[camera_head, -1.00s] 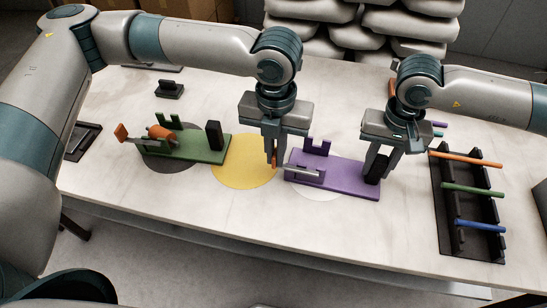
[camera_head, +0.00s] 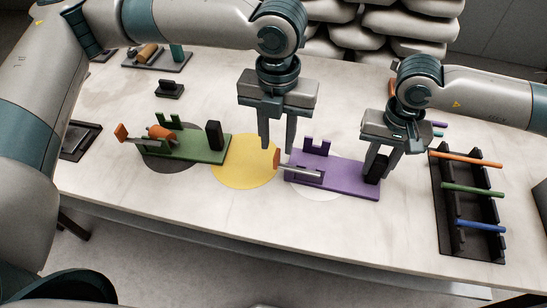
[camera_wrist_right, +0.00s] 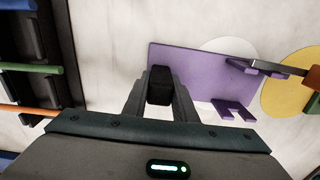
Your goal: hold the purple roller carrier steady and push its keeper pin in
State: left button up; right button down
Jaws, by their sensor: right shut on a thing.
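The purple roller carrier (camera_head: 345,180) lies flat on the table, partly over a white disc. Its keeper pin (camera_head: 305,171), a grey bar with an orange head (camera_head: 277,159), lies at the carrier's left end, head sticking out past the edge. The pin also shows in the right wrist view (camera_wrist_right: 282,68). My right gripper (camera_head: 377,172) is shut on the black block at the carrier's right end; this block (camera_wrist_right: 160,84) sits between the fingers in the right wrist view.
A green carrier (camera_head: 190,148) with an orange roller and its own pin stands left on a dark disc. A yellow disc (camera_head: 243,165) lies between the carriers. A black rack (camera_head: 450,205) with orange, green and blue rods stands right. A small black stand (camera_head: 169,89) sits behind.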

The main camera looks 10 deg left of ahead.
pick_arm(q)
notch_tip(320, 180, up, 7)
dwell(0.3)
jog(key=shift+r, duration=0.1)
pick_arm(e)
jog(key=c, duration=0.9)
grip_release()
jog(key=shift+r, duration=0.2)
pick_arm(q)
jog(key=shift+r+p, duration=0.7)
jog(key=shift+p, duration=0.05)
pick_arm(e)
jog(key=shift+r, duration=3.3)
jog(key=shift+r, duration=0.15)
jog(key=shift+r, duration=1.35)
pick_arm(q)
jog(key=shift+f, duration=0.1)
